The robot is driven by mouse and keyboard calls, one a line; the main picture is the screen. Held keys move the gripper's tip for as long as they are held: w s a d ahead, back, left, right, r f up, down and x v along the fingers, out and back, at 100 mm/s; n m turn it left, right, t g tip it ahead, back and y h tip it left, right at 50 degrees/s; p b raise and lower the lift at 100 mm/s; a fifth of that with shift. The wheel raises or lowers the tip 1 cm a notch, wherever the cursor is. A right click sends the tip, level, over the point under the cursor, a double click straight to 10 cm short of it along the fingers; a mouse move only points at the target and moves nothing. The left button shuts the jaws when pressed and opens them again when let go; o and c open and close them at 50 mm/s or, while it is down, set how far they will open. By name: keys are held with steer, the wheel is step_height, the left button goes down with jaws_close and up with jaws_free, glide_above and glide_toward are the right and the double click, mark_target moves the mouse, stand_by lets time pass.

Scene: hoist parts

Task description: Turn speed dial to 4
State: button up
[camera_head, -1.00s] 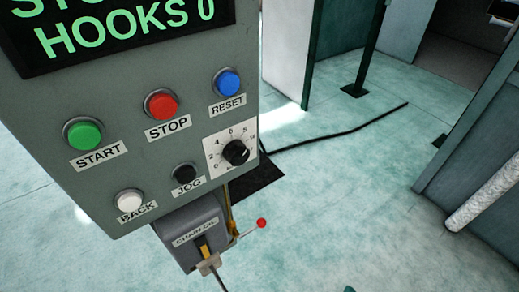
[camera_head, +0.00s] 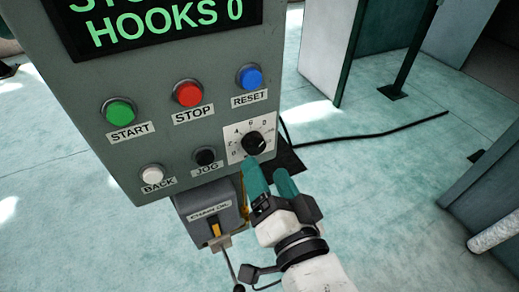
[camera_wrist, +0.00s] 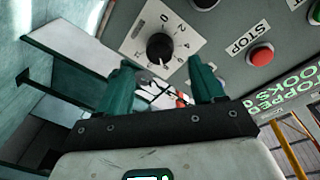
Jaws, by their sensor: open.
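The speed dial (camera_head: 254,143) is a black round knob on a white numbered plate at the panel's lower right. It also shows in the wrist view (camera_wrist: 160,47), at the top centre. I cannot tell exactly which number its pointer faces. My gripper (camera_head: 267,168) has teal fingers, apart and empty, just below the dial in the head view. In the wrist view, the fingers (camera_wrist: 162,68) flank the knob's lower side, one to its left and one to its right. I see no contact with the knob.
On the grey panel, the black JOG button (camera_head: 205,156) sits left of the dial, and the blue RESET button (camera_head: 249,77) is above it. A grey chain oil box (camera_head: 208,209) hangs below the panel. A black cable (camera_head: 370,132) lies on the floor at right.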

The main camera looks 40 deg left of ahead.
mark_target(257, 149)
steer(key=shift+p+x, duration=0.35)
steer(key=shift+x, duration=2.3)
steer(key=shift+c, duration=0.2)
steer(key=c, duration=1)
